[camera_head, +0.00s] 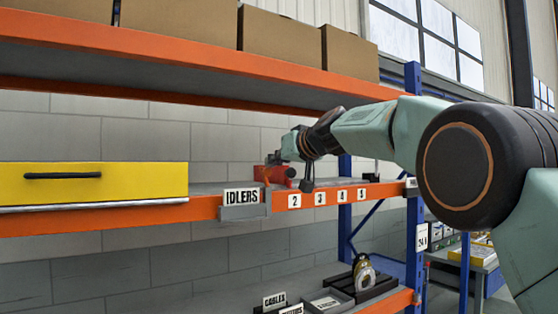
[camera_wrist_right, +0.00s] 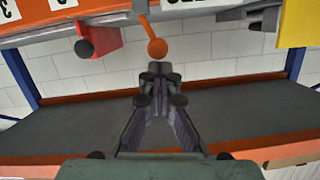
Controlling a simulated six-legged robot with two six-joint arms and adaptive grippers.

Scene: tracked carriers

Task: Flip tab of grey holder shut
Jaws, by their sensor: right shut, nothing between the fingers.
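The grey holder (camera_head: 233,213) is on the front edge of the middle shelf, at the white IDLERS sign. In the right wrist view, which is upside down, its grey part (camera_wrist_right: 233,14) shows at the top right, cut by the frame edge. I cannot make out for certain which part is its tab or how it stands. An orange ball-ended lever (camera_wrist_right: 157,47) stands just beyond my fingertips; it also shows in the head view (camera_head: 267,184). My right gripper (camera_wrist_right: 158,76) is shut and empty. In the head view it (camera_head: 274,158) is small, above the shelf edge. My left gripper is out of view.
A red piece with a black knob (camera_wrist_right: 103,36) is beside the lever. A yellow drawer (camera_head: 120,182) fills the shelf's left. Cardboard boxes (camera_head: 280,38) stand on the upper shelf (camera_head: 200,68). A blue post (camera_head: 413,230) rises at the right, near my right arm.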

